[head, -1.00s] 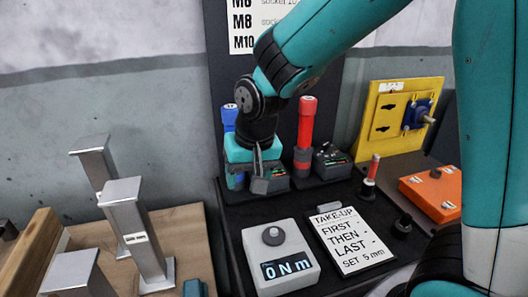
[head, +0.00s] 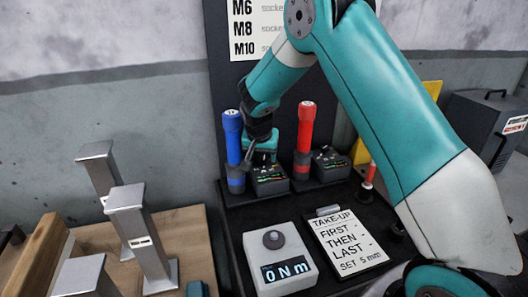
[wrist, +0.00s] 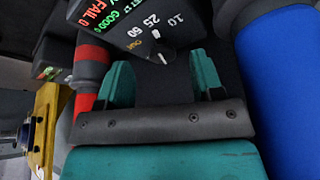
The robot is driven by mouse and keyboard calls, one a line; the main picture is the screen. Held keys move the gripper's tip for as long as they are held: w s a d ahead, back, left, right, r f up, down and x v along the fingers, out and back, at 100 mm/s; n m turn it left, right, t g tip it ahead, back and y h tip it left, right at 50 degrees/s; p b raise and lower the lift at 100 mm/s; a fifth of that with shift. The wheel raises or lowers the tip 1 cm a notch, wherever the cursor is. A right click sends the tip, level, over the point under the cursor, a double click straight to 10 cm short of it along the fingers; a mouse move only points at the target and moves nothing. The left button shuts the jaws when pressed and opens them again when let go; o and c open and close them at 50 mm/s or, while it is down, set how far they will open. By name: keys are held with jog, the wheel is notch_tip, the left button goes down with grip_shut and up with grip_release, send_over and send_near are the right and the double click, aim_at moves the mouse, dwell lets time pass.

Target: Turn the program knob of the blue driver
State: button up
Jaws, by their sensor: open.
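The blue driver (head: 233,140) stands upright in its dark holder at the back of the black bench; its blue body fills the right of the wrist view (wrist: 285,90). Its dark control box (head: 268,180) stands just right of it, with small coloured display text.
The red driver (head: 305,135) and its box (head: 328,163) stand close on the right. A grey torque tester (head: 279,258) reading 0 Nm and a take-up card (head: 347,242) lie in front. Metal posts (head: 140,235) stand on the left.

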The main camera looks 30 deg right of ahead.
aim_at(264, 158)
jog(key=shift+w+d+r, duration=0.1)
jog(key=shift+w+d, duration=0.6)
jog(key=shift+w, duration=0.1)
jog(key=shift+p+x, duration=0.3)
jog(key=shift+x, duration=0.8)
jog(key=shift+w+f, duration=0.15)
jog(key=shift+f, duration=0.35)
jog(key=c, duration=0.9)
